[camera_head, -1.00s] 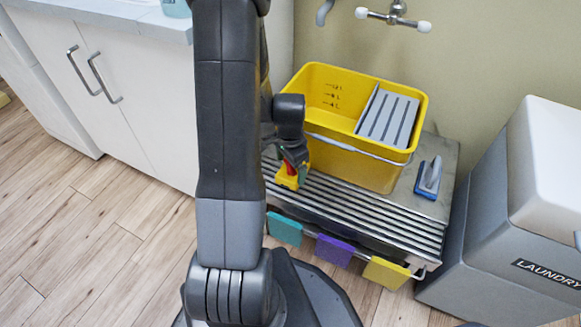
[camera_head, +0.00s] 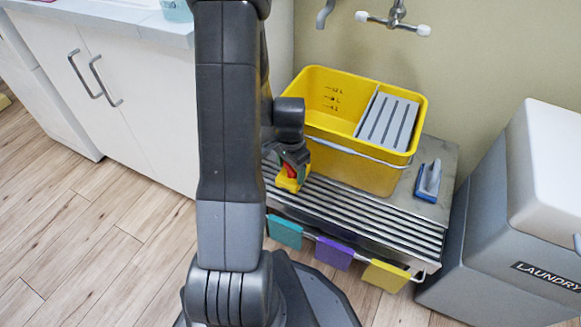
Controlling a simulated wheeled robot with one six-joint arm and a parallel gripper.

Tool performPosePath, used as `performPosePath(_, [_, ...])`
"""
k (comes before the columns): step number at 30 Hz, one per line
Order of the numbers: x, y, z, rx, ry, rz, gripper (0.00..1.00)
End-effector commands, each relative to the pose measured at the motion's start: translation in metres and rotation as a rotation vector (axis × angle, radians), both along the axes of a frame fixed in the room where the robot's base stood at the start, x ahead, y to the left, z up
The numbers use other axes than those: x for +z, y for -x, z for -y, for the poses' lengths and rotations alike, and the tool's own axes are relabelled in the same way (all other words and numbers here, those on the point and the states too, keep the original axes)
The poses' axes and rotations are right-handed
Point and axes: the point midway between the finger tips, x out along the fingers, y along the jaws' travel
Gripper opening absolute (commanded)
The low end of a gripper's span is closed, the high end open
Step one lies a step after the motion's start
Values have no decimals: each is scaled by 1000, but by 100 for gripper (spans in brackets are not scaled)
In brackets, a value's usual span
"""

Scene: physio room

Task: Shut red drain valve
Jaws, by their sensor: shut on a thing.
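The red drain valve (camera_head: 291,171) is a small red piece at the front left of the yellow mop bucket (camera_head: 352,179), largely hidden by my gripper. My gripper (camera_head: 291,180), with yellow fingertips, points down at the valve and is shut on it. My dark arm stands across the left middle of the view and hides the bucket's left side. The exact angle of the valve handle cannot be told.
The bucket, with a grey slotted wringer (camera_head: 388,120), stands on a slatted metal rack (camera_head: 350,215). A blue scrubbing brush (camera_head: 428,181) lies to its right. Teal, purple and yellow cloths hang in front. A grey laundry bin (camera_head: 500,262) is at right, white cabinets (camera_head: 135,90) at left.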

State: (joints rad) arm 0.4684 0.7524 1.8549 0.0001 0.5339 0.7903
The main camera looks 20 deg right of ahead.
Motion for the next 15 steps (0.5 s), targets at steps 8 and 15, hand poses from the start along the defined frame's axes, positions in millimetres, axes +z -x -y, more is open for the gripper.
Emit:
performPosePath(8, [1,0,0,220,-1,-1,47])
performPosePath(15, [1,0,0,396,-1,-1,47])
